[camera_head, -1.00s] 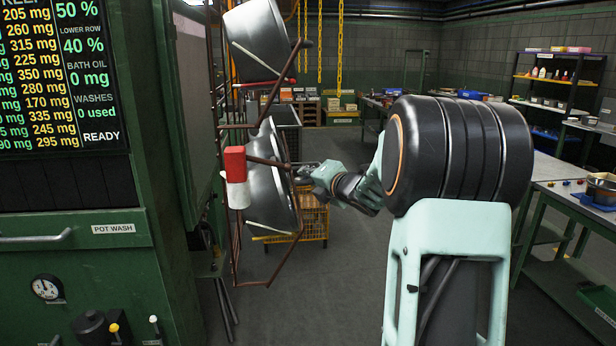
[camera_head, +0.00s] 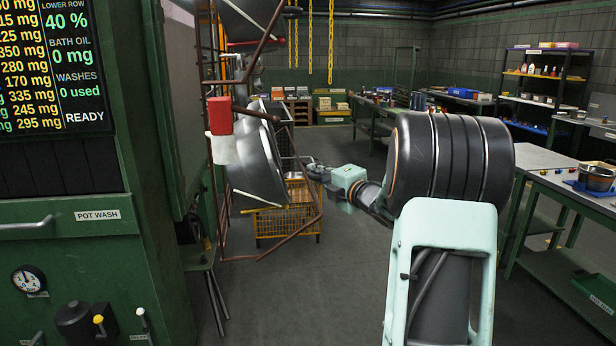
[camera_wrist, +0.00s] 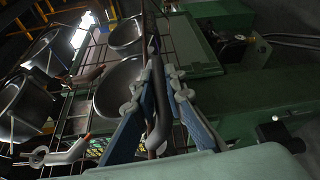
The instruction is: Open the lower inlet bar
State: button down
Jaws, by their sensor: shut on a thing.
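A brown bent bar (camera_head: 318,208) at the lower level of the hanger rack looks like the lower inlet bar. It stands out to the right of a grey tilted pot (camera_head: 257,165), with a gap between them. My gripper (camera_head: 312,172) is at the upper part of this bar; its fingers are small and partly hidden in the head view. In the wrist view my gripper (camera_wrist: 158,100) has its blue-grey fingers closed around a dark rod (camera_wrist: 150,50) running between them. Pots (camera_wrist: 118,85) hang behind the rod there.
A red-and-white block (camera_head: 220,130) hangs at the rack's left. The green pot wash machine (camera_head: 100,265) stands at left. A yellow wire basket (camera_head: 287,222) is on the floor behind the bar. The floor in the middle is clear; benches (camera_head: 560,185) line the right.

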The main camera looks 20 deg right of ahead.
notch_tip(320, 180, down, 13)
jog(key=m+t+b, duration=0.3)
jog(key=m+b, duration=0.5)
jog(key=b, duration=0.8)
jog(key=shift+d+r+h, duration=0.15)
jog(key=shift+d+h, duration=0.2)
jog(key=shift+h, duration=0.05)
jog(key=shift+s, duration=0.1)
jog(key=c, duration=2)
grip_release()
jog(key=shift+o, duration=0.2)
jog(key=shift+s, duration=0.1)
jog(key=s+f, duration=0.2)
jog(key=s, duration=0.9)
jog(key=shift+s+d+f, duration=0.2)
jog(key=shift+s+d, duration=0.05)
jog(key=shift+s, duration=0.05)
jog(key=shift+w, duration=0.1)
